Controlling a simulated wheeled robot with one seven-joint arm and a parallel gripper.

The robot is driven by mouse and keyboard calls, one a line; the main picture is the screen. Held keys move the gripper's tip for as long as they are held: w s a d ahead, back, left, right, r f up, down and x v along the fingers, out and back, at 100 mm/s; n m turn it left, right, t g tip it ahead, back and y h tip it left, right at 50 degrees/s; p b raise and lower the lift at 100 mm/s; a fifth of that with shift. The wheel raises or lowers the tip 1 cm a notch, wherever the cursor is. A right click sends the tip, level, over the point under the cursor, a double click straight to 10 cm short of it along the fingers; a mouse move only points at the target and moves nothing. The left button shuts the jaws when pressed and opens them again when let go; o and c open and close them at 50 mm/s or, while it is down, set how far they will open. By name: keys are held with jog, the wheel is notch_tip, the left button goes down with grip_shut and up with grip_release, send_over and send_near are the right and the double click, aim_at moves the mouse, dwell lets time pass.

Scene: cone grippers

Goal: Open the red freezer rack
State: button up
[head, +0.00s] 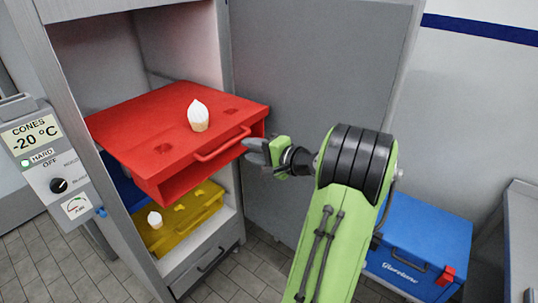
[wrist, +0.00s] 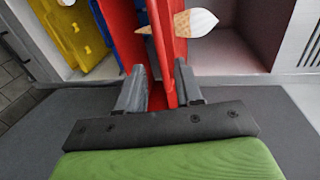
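The red freezer rack (head: 130,135) sticks out of the freezer cabinet, with its front handle (head: 222,146) facing me. A white-topped cone (head: 198,115) stands in it, and two other slots look empty. My gripper (head: 256,152) is at the right end of the handle. In the wrist view the fingers of my gripper (wrist: 161,80) are apart, with red rack parts, including the handle bar (wrist: 160,45), between and beyond them. I see no clear grip on the bar. The cone also shows in the wrist view (wrist: 192,22).
A yellow rack (head: 205,205) with a cone (head: 155,219) sits lower in the cabinet. The open grey door (head: 310,60) stands to the right, close behind my arm. A control panel (head: 55,170) is on the left. A blue cooler box (head: 420,240) stands on the right.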

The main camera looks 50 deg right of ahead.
jog(key=v, duration=0.6)
jog(key=shift+s, duration=0.3)
jog(key=w+a+f+n+g+y, duration=0.1)
jog(key=w+a+n+g, duration=0.3)
jog(key=a, duration=0.6)
jog(key=w+a+f+n+g+y, duration=0.1)
jog(key=w+a+n+g+y, duration=0.3)
jog(key=a, duration=0.6)
jog(key=s+a+n+g+h, duration=0.1)
jog(key=s+a+n+h, duration=0.3)
jog(key=s+a+n, duration=0.3)
jog(key=s+a+n+g+h, duration=0.1)
jog(key=s+a+n, duration=0.1)
jog(key=s, duration=0.9)
jog(key=shift+s+a+f+n+h, duration=0.3)
jog(key=shift+a+f+n, duration=0.15)
jog(key=shift+a, duration=0.3)
